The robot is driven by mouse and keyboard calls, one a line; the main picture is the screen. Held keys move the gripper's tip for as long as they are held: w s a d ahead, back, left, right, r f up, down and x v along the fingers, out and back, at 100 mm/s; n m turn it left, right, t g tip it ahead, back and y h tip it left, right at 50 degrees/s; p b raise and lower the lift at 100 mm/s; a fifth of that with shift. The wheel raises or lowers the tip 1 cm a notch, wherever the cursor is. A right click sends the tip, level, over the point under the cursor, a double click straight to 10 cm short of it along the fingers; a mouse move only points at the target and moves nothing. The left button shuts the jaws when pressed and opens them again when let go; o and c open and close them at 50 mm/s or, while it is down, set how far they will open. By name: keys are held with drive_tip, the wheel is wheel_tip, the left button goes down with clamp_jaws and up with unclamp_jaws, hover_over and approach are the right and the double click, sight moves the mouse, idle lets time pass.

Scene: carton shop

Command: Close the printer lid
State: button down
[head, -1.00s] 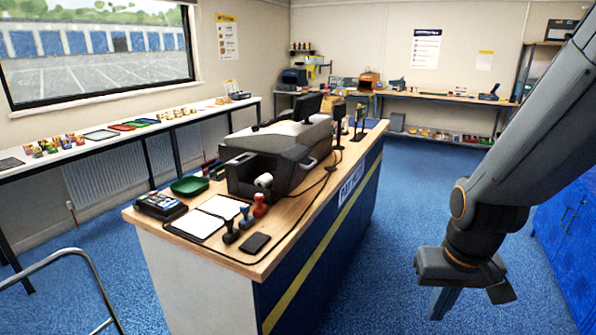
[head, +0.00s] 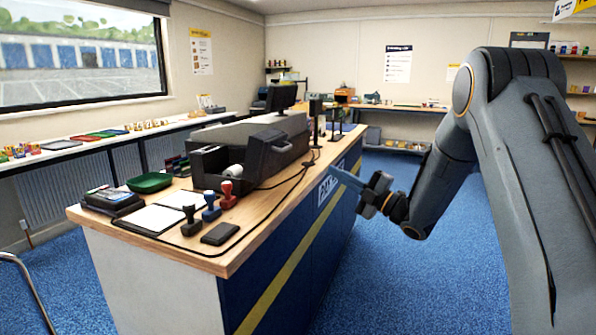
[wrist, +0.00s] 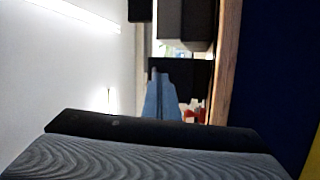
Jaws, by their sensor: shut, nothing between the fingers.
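The printer (head: 222,138) is a bulky grey and dark box on the wooden counter. Its near end is an open dark bay with a white roll (head: 236,171) showing. A dark panel with a handle (head: 272,152) stands upright at its right side; I cannot tell for sure whether this is the lid. My gripper (head: 342,176) is shut and empty, right of the printer and apart from it, by the counter's right side. Its pale blue fingers (wrist: 160,98) are together in the wrist view, where dark shapes beyond cannot be named surely.
The counter (head: 262,240) carries stamps (head: 210,207), a green tray (head: 150,182), a card terminal (head: 112,201) and a dark pad (head: 220,234). Small posts (head: 316,118) and a cable stand beside the printer. The blue floor (head: 400,285) right of the counter is clear.

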drive_tip(key=w+a+r+n+g+y+p, duration=0.1)
drive_tip(key=a+r+n+g+y, duration=0.2)
drive_tip(key=a, duration=0.8)
drive_tip(key=shift+w+a+r+n+g+y+p, duration=0.4)
drive_tip(key=shift+r+n+y, duration=0.1)
drive_tip(key=shift+r+n, duration=0.45)
drive_tip(key=shift+d, duration=0.1)
